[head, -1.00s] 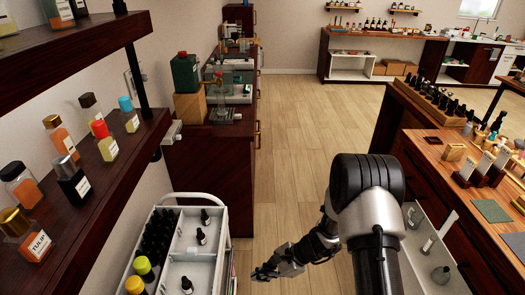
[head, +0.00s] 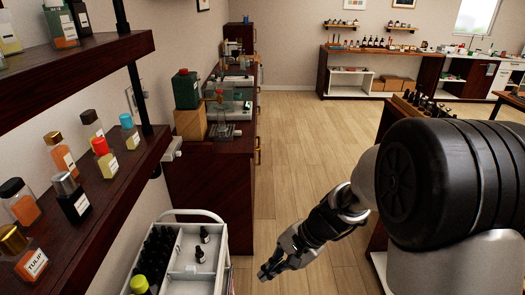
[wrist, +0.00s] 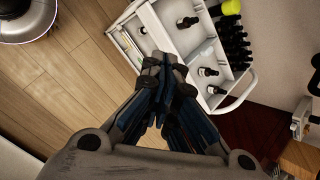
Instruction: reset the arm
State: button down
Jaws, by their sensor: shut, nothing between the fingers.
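My gripper (head: 272,271) is over the wooden floor, to the right of the white cart (head: 208,212) in the head view. Its fingers are shut with nothing between them. In the wrist view my gripper (wrist: 165,62) points toward the white cart (wrist: 137,47), with the fingertips overlapping its edge in the picture. The arm is bent, and its large black and silver joint fills the right of the head view.
The cart holds several dark dropper bottles (head: 158,250) and a yellow-capped bottle (head: 139,285). Shelves with perfume bottles (head: 103,152) line the left wall. A dark cabinet (head: 210,185) stands behind the cart. Wooden floor (head: 300,130) is clear in the middle.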

jog(key=s+d+r+n+t+h, duration=0.2)
jog(key=s+d+r+n+h, duration=0.1)
jog(key=s+d+r, duration=0.3)
jog(key=s+d+r+n+t+h, duration=0.2)
jog(key=s+d+r+n, duration=0.3)
jog(key=s+r, duration=0.5)
jog(key=shift+s+d+r+n+t+h, duration=0.25)
jog(key=shift+s+d+n+t+h, duration=0.2)
jog(key=shift+s+h, duration=0.6)
